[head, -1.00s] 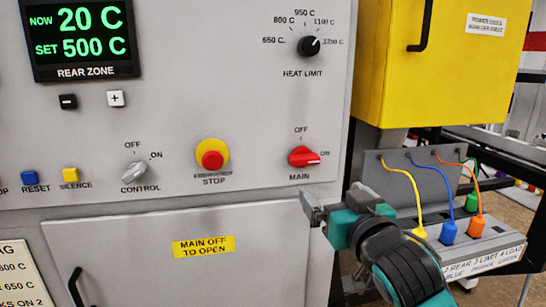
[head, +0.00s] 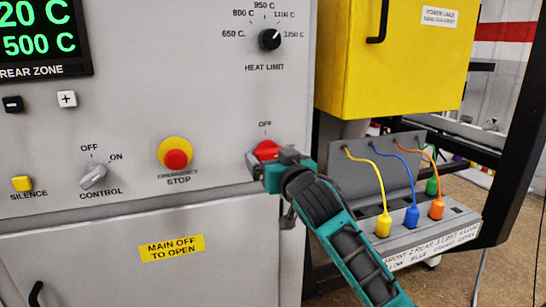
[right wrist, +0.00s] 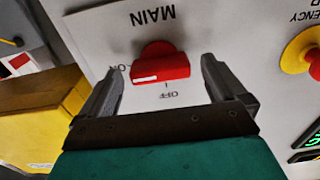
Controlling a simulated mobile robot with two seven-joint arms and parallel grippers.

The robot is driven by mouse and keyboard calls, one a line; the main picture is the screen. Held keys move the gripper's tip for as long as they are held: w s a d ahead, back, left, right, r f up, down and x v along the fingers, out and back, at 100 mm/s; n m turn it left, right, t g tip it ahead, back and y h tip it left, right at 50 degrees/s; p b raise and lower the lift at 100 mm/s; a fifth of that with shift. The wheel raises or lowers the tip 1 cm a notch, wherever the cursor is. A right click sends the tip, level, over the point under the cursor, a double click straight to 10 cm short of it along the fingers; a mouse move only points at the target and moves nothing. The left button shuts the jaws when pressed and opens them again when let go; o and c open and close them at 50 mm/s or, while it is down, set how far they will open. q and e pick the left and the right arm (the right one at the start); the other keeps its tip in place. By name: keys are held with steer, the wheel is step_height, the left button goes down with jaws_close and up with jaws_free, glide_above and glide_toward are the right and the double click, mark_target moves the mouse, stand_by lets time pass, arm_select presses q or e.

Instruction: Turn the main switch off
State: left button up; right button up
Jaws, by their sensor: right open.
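The red main switch (head: 266,149) sits on the grey panel under the word OFF, partly hidden behind my right gripper (head: 270,162) in the head view. In the right wrist view the main switch (right wrist: 162,66) shows upside down, its white mark at the end beside the ON label. My right gripper (right wrist: 160,72) is open there, one finger on each side of the red handle. Gaps show between the fingers and the handle, and I cannot see any contact. My left gripper is not in view.
The red emergency stop (head: 176,158) on its yellow collar is left of the switch, with the control knob (head: 93,177) further left. The heat limit knob (head: 269,39) is above. A yellow cabinet (head: 400,80) and a plug box (head: 440,240) with coloured cables stand to the right.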

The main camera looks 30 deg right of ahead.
steer(key=shift+w+d, duration=0.1)
steer(key=shift+w, duration=0.35)
steer(key=c, duration=1.1)
